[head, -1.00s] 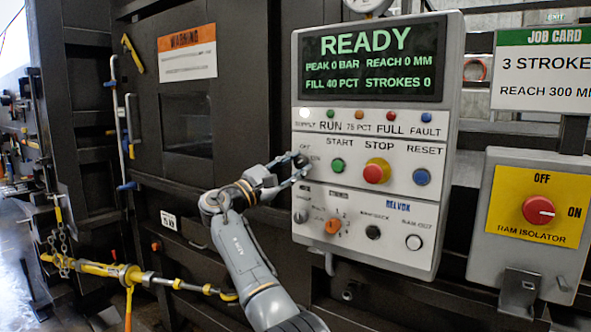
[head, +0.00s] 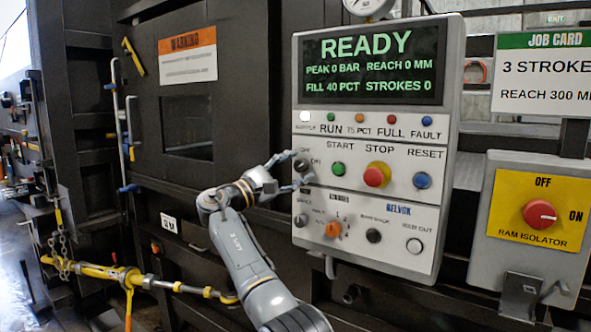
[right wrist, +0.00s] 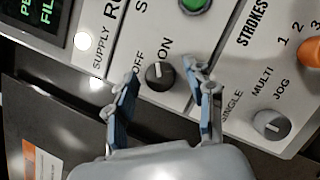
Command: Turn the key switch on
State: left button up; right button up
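The key switch is a round black knob (right wrist: 159,77) with a pale mark, on the control panel between my finger tips in the right wrist view. OFF is printed to its left and ON above it. The mark points roughly upward there; I cannot tell exactly which label it meets. In the head view the knob (head: 300,164) is at the panel's left edge, partly hidden by my fingers. My right gripper (head: 299,169) is open, its fingers spread on both sides of the knob with gaps visible in the right wrist view (right wrist: 162,82). My left gripper is out of view.
The green START button (head: 338,169), red STOP button (head: 376,175) and orange selector (head: 333,230) are close to the right. The display (head: 372,60) reads READY and the supply lamp (head: 305,116) is lit. The ram isolator (head: 539,213) stands farther right.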

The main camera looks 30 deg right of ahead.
jog(key=w+v, duration=0.1)
jog(key=v, duration=1.1)
jog(key=shift+s, duration=0.45)
